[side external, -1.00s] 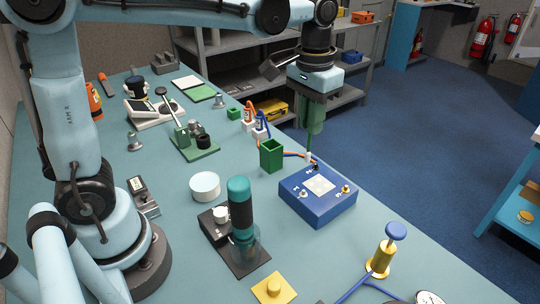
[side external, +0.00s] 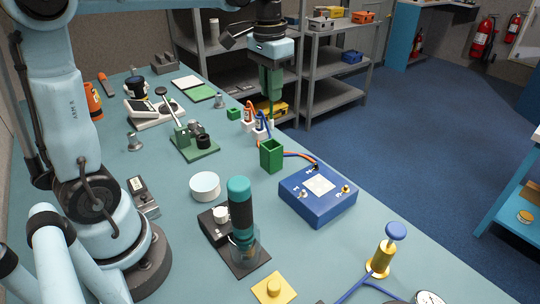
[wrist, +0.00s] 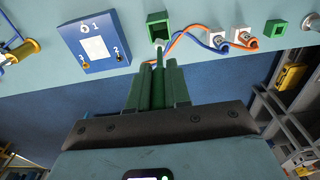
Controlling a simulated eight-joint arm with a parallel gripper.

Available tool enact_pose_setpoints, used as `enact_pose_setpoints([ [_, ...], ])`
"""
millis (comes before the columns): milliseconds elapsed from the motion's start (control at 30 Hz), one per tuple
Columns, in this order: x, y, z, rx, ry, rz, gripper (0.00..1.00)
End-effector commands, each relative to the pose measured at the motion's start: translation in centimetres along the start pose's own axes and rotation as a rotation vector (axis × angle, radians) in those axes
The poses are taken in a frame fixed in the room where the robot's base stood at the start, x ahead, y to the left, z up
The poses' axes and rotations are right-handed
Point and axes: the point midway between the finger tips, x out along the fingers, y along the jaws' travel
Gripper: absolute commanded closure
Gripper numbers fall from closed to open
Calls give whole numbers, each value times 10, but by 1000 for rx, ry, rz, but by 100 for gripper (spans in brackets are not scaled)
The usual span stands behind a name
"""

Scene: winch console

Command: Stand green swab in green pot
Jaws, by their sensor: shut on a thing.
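My gripper (side external: 271,92) has green fingers and is shut on the thin green swab, which points down from it. The swab (wrist: 158,72) also shows in the wrist view, between the fingers, with its pale tip close to the pot's image. The green pot (side external: 271,156) is a tall, open square holder standing on the bench, and in the wrist view it (wrist: 157,27) lies beyond the tip. In the side view the swab hangs above and behind the pot, outside it. The upper part of the swab is hidden by the fingers.
A blue box (side external: 318,196) with terminals stands right of the pot. Blue and orange leads (side external: 294,155) run behind the pot to white blocks (wrist: 214,37). A small green block (side external: 233,114) sits farther back. A white round tub (side external: 205,186) stands left of the pot.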

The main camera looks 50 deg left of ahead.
Motion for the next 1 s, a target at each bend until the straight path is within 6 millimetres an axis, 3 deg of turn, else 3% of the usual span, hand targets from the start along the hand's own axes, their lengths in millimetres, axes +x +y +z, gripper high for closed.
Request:
enact_pose_setpoints([
  [1000,81,1,3,-1,0,0,100],
])
